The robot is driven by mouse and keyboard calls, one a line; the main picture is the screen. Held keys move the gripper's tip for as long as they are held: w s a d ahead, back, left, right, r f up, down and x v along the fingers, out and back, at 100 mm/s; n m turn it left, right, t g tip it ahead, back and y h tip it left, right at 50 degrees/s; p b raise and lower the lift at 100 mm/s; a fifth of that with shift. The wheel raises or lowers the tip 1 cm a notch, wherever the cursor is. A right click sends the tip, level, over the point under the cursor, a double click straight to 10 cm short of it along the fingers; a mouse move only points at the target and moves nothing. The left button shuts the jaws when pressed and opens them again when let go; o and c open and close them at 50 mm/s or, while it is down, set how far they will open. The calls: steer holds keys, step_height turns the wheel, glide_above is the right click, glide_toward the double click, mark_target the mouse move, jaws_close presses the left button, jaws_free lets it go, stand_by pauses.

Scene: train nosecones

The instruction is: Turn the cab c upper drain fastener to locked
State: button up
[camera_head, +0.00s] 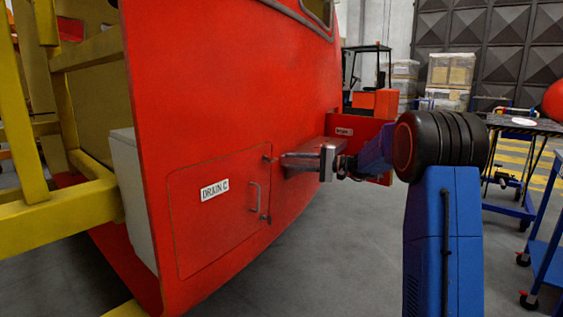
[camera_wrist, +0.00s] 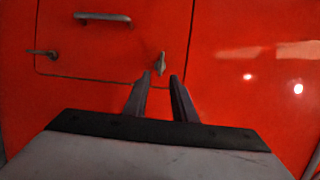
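The red drain panel (camera_head: 225,200) bears a white "DRAIN C" label (camera_head: 214,189) and looks closed. Its upper fastener (camera_head: 268,159) is a small metal tab at the panel's top right corner. In the wrist view this fastener (camera_wrist: 160,60) stands upright in the picture, crosswise to the panel handle. My gripper (camera_head: 285,162) is beside it in the head view. In the wrist view my gripper (camera_wrist: 161,76) is open, its two fingertips just below and either side of the tab. I cannot tell whether they touch it.
The panel handle (camera_head: 255,196) and lower fastener (camera_head: 265,218) sit below the upper fastener; the lower fastener (camera_wrist: 42,53) lies sideways in the wrist view. A yellow frame (camera_head: 50,225) stands left. Blue carts (camera_head: 548,262) stand right. Grey floor (camera_head: 345,270) is clear.

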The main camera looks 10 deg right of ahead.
steer(key=v, duration=1)
steer(key=shift+s+d, duration=0.1)
steer(key=s+a+f+n+g+h, duration=0.1)
steer(key=s+a+f+g+h, duration=0.1)
steer(key=s+a, duration=0.45)
steer(key=s+a+f+n+g+h, duration=0.1)
steer(key=s+a+f+g+h, duration=0.2)
steer(key=s, duration=0.7)
steer(key=s+a+f+h, duration=0.1)
steer(key=s+a+h, duration=0.1)
steer(key=s+a, duration=0.5)
steer(key=s+d+f+n+h, duration=0.1)
steer(key=s+d+f+h, duration=0.1)
steer(key=s, duration=0.6)
steer(key=s+d+f+n+t+h, duration=0.1)
steer(key=s+d+f+h, duration=0.2)
steer(key=s, duration=0.6)
steer(key=s+d+f+n+h, duration=0.1)
steer(key=s+f+h, duration=0.3)
steer(key=s, duration=0.5)
steer(key=shift+s+d+f+n+t, duration=0.25)
steer(key=shift+d+f, duration=0.4)
steer(key=shift+f, duration=0.7)
steer(key=shift+w, duration=0.1)
